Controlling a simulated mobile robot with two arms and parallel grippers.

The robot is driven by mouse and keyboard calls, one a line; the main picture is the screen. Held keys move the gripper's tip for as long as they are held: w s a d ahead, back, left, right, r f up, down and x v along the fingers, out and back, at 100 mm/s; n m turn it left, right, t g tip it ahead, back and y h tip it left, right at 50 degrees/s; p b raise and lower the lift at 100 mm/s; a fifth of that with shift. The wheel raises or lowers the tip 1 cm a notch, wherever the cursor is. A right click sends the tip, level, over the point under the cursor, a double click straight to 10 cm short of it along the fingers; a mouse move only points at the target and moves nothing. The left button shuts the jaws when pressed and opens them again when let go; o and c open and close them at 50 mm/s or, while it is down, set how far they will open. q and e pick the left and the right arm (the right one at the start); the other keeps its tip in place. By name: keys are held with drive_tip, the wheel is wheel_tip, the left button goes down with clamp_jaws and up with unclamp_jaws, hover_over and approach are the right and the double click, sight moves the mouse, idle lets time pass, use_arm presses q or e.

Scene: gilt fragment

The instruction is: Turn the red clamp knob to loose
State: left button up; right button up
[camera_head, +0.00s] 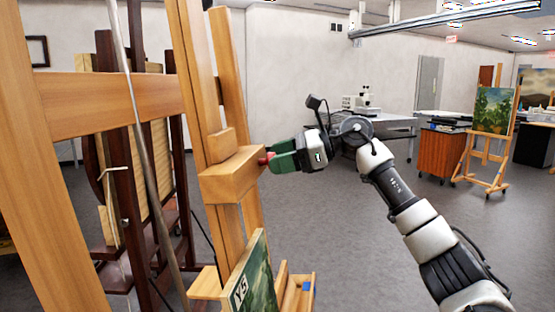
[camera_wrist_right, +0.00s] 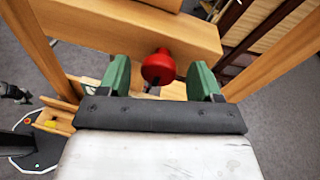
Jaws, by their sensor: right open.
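The red clamp knob (camera_wrist_right: 158,67) sits on the side of a wooden easel block (camera_wrist_right: 110,28). In the head view only a small part of the knob (camera_head: 265,159) shows between the block (camera_head: 232,175) and my gripper. My right gripper (camera_head: 279,158) has green fingers and reaches the block from the right. In the right wrist view my right gripper (camera_wrist_right: 160,78) is open, with one finger on each side of the knob and a gap at both sides. My left gripper is in neither view.
A large wooden easel frame (camera_head: 95,105) fills the left. A painting (camera_head: 253,281) marked Y5 rests low on the easel. A second easel with a landscape painting (camera_head: 493,110), a cabinet (camera_head: 443,151) and a bench with a microscope (camera_head: 368,99) stand behind. Grey floor lies open at centre.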

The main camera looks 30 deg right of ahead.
drive_tip(key=b+v, duration=0.2)
drive_tip(key=v, duration=0.8)
drive_tip(key=shift+s, duration=0.15)
